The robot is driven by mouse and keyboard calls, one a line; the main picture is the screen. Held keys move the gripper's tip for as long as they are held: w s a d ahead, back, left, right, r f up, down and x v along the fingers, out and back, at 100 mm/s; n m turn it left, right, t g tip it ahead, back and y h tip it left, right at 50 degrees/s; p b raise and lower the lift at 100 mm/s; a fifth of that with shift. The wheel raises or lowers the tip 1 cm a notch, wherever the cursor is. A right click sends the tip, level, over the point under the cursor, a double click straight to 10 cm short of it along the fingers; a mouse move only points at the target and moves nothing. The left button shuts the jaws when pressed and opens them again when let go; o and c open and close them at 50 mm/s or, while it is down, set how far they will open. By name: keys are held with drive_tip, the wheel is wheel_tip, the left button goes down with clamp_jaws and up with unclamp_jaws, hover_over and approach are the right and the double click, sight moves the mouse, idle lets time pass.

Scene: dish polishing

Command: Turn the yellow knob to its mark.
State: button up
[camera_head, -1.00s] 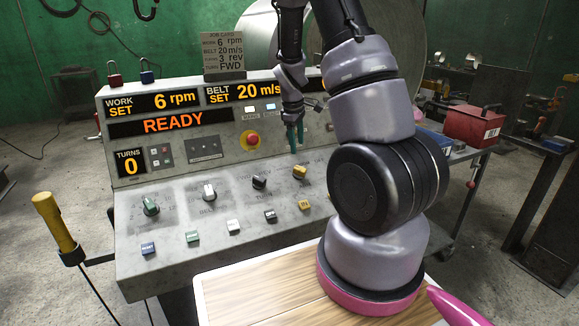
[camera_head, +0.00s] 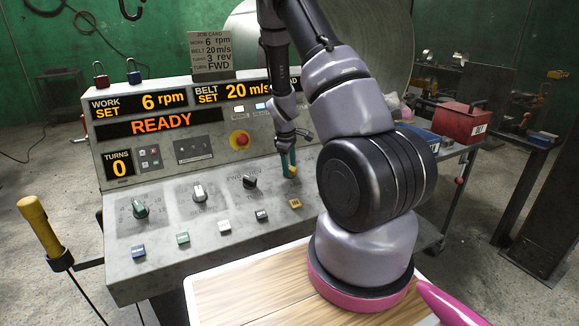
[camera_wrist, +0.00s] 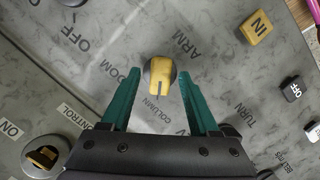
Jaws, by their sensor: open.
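The yellow knob (camera_head: 292,171) sits on the sloped panel of the grey console, partly hidden by my gripper in the head view. In the wrist view the knob (camera_wrist: 159,72) has a dark line on its cap, pointing down the picture toward the word COLUMN. The word ARM is printed at its upper right, and another word, partly covered, at its left. My gripper (camera_head: 286,162) has teal fingers. In the wrist view the open fingers (camera_wrist: 158,84) stand either side of the knob, with a gap on both sides.
A black knob (camera_head: 250,182), a white knob (camera_head: 199,193) and a green knob (camera_head: 140,209) lie left along the panel. Push buttons line the front, including a yellow one (camera_head: 295,204). A red stop button (camera_head: 240,140) is above. The display (camera_head: 160,122) reads READY.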

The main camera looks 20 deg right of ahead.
clamp_jaws()
drive_tip(key=shift+m, duration=0.3)
drive_tip(key=m+y, duration=0.1)
drive_tip(key=m, duration=0.2)
drive_tip(key=shift+w+d+g, duration=0.1)
drive_tip(key=shift+d+g, duration=0.05)
drive_tip(key=shift+g, duration=0.15)
drive_tip(key=m+y, duration=0.1)
drive_tip(key=m, duration=0.3)
drive_tip(key=shift+d+r, duration=0.1)
drive_tip(key=m+y, duration=0.1)
drive_tip(key=m, duration=0.3)
drive_tip(key=shift+d, duration=0.15)
drive_tip(key=shift+m+y, duration=0.5)
drive_tip(key=shift+m, duration=1.3)
